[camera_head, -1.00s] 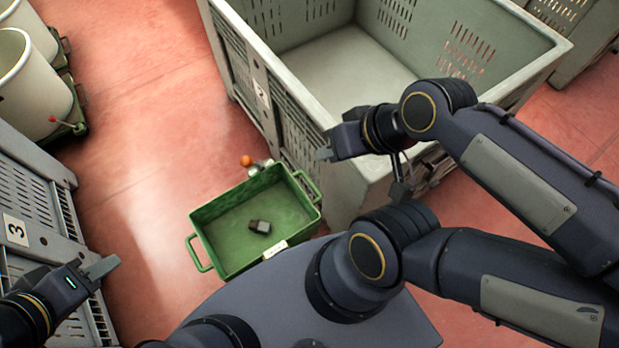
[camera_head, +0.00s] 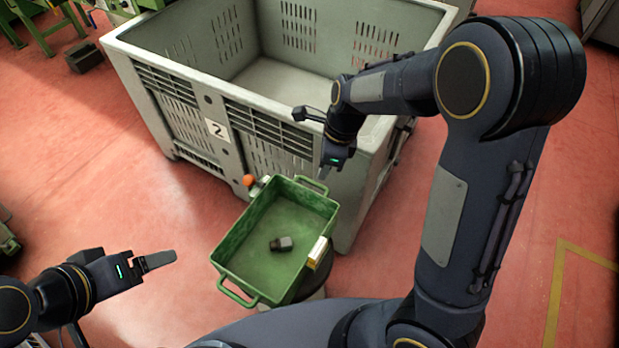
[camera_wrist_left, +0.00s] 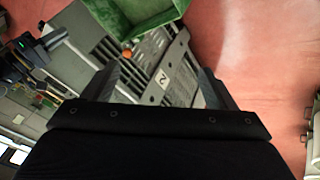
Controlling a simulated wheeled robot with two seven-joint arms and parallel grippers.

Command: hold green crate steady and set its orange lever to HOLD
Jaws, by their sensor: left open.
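The green crate (camera_head: 232,262) is an open box with a loop handle at each end and a pale label on its right side. My left gripper (camera_head: 157,262) is open and empty, left of the crate. The crate (camera_wrist_left: 140,15) is cut off in the left wrist view.
A large grey bin (camera_head: 215,95) marked 2 stands right behind the crate. A round grey stand (camera_head: 313,290) shows under the crate. Red floor (camera_head: 170,210) is open to the left. Green equipment (camera_head: 40,25) stands at the far left.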

